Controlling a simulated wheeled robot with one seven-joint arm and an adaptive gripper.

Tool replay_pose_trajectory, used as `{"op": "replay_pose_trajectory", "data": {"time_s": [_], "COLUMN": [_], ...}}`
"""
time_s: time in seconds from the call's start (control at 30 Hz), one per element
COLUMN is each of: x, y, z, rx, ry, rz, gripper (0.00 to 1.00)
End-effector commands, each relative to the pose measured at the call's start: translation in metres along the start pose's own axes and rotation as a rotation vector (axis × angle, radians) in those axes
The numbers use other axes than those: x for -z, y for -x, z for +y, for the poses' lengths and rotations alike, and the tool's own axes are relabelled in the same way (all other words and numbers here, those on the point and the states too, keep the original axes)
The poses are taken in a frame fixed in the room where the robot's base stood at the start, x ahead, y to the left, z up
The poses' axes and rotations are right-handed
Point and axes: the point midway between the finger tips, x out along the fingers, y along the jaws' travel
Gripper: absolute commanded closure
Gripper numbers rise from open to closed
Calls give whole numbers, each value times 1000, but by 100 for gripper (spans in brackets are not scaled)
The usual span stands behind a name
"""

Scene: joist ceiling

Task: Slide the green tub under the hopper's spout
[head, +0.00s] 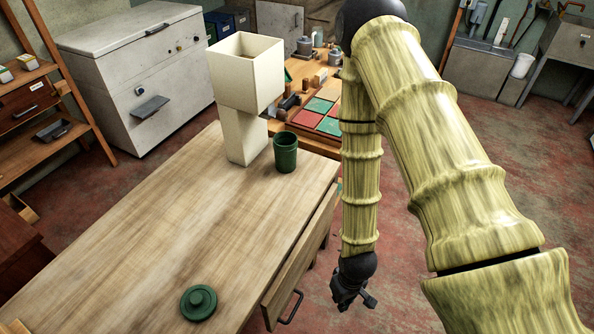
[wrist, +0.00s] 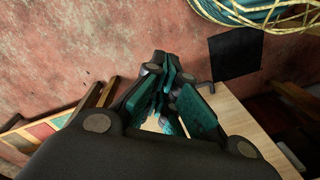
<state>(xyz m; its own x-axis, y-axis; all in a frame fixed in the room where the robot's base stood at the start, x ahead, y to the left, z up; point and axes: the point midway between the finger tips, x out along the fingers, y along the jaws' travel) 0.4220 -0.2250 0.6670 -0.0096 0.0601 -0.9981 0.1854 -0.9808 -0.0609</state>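The green tub (head: 285,152), dark and open-topped, stands upright on the wooden table (head: 150,230) near its far right edge. The cream hopper (head: 246,75) stands just left of and behind it, a wide open box above a narrower lower part (head: 243,136). A separate spout cannot be made out. My gripper (head: 352,296) hangs low beyond the table's right side, well apart from the tub. In the wrist view my gripper (wrist: 167,85) points down with a gap between its teal pads and holds nothing. Neither tub nor hopper can be identified there.
A round green lid (head: 198,303) lies at the table's near end. A drawer with a dark handle (head: 290,307) is on the table's right side. A bench behind holds coloured tiles (head: 317,112) and small items. The table's middle is clear.

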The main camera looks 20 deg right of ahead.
Motion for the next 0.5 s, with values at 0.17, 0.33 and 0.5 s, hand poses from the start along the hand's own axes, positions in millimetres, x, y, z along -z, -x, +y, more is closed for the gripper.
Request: {"op": "replay_pose_trajectory", "data": {"time_s": [0.17,0.33,0.5], "x": [-62,-91,-102], "y": [-25,-34,-35], "z": [-9,-12,-16], "rx": [-23,-43,-52], "ry": [-128,-199,-226], "rz": [-17,-19,-15], "gripper": [100,100,100]}}
